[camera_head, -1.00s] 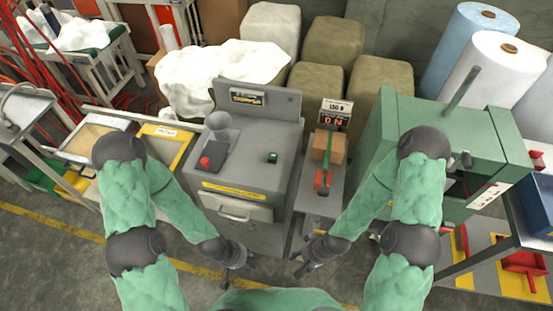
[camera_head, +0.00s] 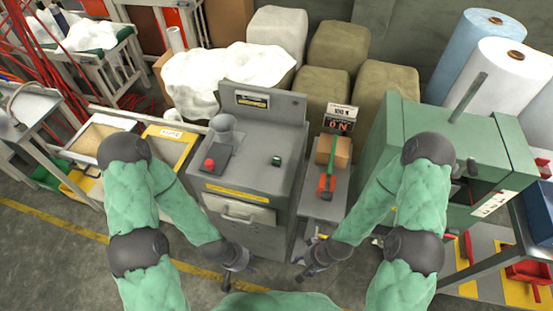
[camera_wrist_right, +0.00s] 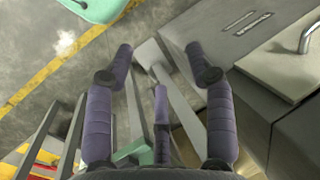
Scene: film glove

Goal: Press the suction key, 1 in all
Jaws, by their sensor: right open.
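A grey machine cabinet (camera_head: 230,190) stands in the middle of the head view. On its top are a red round button (camera_head: 209,163) on a dark plate and a small green key (camera_head: 276,160) to the right. I cannot read which of them is the suction key. My left gripper (camera_head: 226,280) hangs low in front of the cabinet, apart from it; its finger opening is unclear. My right gripper (camera_head: 300,272) is low to the right of it, with fingers spread and empty. In the right wrist view its open fingers (camera_wrist_right: 155,70) hang over the floor beside the cabinet.
A narrow stand (camera_head: 322,205) with a cardboard box (camera_head: 334,153) and an orange-and-green tool (camera_head: 328,181) is right of the cabinet. A green machine (camera_head: 392,120) stands further right. Wrapped bales stand behind.

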